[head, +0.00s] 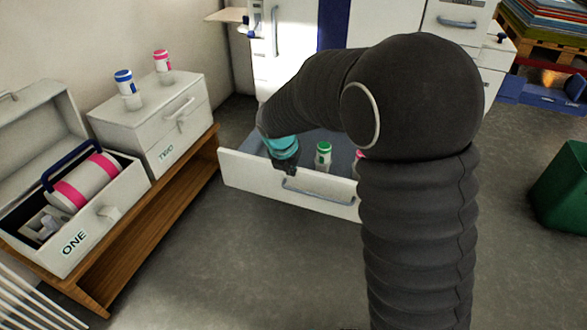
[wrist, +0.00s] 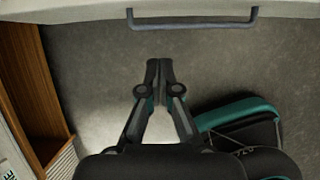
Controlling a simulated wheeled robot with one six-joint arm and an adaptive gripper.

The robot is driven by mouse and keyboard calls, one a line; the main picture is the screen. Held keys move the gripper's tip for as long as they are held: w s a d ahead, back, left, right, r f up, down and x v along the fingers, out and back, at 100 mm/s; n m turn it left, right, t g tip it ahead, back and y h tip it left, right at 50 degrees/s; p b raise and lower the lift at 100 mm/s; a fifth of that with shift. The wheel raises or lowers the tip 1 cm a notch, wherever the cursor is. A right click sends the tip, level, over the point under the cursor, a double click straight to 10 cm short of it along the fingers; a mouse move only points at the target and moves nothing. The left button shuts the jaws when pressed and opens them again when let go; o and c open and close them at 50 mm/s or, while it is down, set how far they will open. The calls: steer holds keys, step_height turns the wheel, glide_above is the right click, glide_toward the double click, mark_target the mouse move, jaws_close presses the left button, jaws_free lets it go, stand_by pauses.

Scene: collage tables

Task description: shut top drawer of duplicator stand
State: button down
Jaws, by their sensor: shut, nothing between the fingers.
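A white drawer (head: 240,172) with a blue-grey bar handle (head: 318,197) stands pulled out from the white cabinet (head: 271,50) at the back. I take this cabinet for the duplicator stand; my arm hides much of it and the drawer's right side. Inside the drawer are a green-labelled bottle (head: 323,155) and a partly hidden pink one (head: 357,160). My gripper (head: 288,172) is shut and empty at the drawer front, left of the handle. In the wrist view the shut fingertips (wrist: 158,64) point toward the drawer front (wrist: 100,10), with its handle (wrist: 190,22) apart from them.
A wooden bench (head: 150,230) on the left carries box ONE (head: 95,245), its lid open, and box TWO (head: 180,140) with two bottles on top. A green bin (head: 562,185) stands at the right. Grey floor in front of the drawer is clear.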

steer(key=b, duration=0.2)
glide_toward(302, 179)
step_height(302, 179, down, 4)
steer(key=s, duration=0.3)
steer(key=w, duration=0.3)
steer(key=shift+w+f, duration=0.2)
steer(key=shift+f, duration=0.15)
steer(key=shift+w+d, duration=0.25)
steer(key=shift+w, duration=0.4)
steer(key=shift+r, duration=0.1)
